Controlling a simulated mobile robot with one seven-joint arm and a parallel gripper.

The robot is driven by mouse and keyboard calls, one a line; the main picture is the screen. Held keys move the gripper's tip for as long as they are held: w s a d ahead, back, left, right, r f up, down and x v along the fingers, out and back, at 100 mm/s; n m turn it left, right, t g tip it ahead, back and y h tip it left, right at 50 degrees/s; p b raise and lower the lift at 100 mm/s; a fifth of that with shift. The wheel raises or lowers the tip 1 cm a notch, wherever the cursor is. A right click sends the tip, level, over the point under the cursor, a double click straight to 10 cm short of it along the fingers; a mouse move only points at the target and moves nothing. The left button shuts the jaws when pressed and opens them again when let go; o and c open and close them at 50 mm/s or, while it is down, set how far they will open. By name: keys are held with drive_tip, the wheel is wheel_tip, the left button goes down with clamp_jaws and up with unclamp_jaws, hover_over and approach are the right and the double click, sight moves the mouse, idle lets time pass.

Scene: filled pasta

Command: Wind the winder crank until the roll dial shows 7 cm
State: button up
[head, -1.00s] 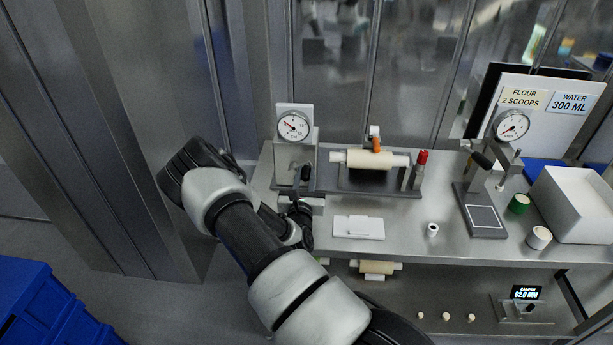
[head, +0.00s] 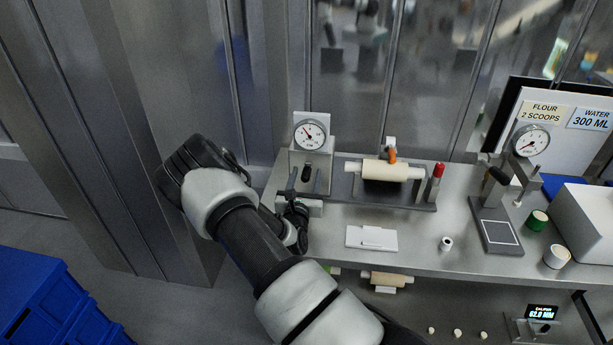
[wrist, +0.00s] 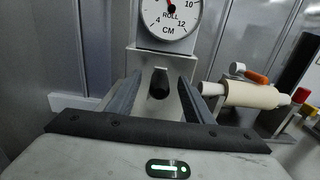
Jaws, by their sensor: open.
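The winder (head: 325,160) is a metal housing carrying the white roll dial (head: 311,134). The dial's red needle points to the upper left in the head view; the exact reading is too small to tell. In the wrist view the roll dial (wrist: 168,22) is cut off at the top. The dark crank knob (head: 306,173) is below the dial. My gripper (head: 305,182) is open, its fingers on either side of the knob. In the wrist view the knob (wrist: 160,84) shows between the fingers, with gaps visible on both sides.
A pale roller (head: 385,171) with an orange clip and a red-topped post (head: 436,180) stand right of the winder. A white block (head: 371,238) lies in front. A second dial device (head: 530,142) and white box (head: 585,225) are at the right.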

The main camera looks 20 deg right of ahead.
drive_tip(key=v, duration=0.9)
idle(0.3)
